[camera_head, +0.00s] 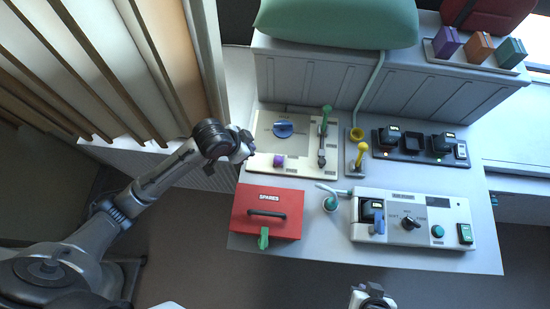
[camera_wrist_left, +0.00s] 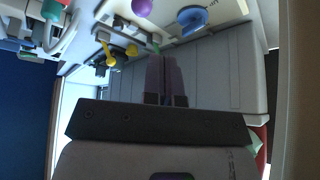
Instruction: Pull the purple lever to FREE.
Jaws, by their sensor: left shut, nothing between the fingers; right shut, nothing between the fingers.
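The purple lever (camera_head: 279,161) shows as a short purple knob at the lower left of a cream panel (camera_head: 263,131). In the left wrist view its round purple knob (camera_wrist_left: 142,7) is at the top edge. No FREE label is legible. My left gripper (camera_head: 248,150) is shut and empty, left of the knob and apart from it; its fingers (camera_wrist_left: 166,78) show in the left wrist view, pointing up the picture. My right gripper (camera_head: 372,294) is shut and empty at the bottom edge of the head view, far from the panel.
A blue dial (camera_head: 283,128) and a green-tipped lever (camera_head: 325,115) share the panel. A red SPARES box (camera_head: 267,211) lies just below. A yellow lever (camera_head: 361,152) and a white control box (camera_head: 414,219) stand to the right. A slatted wall (camera_head: 110,60) is at left.

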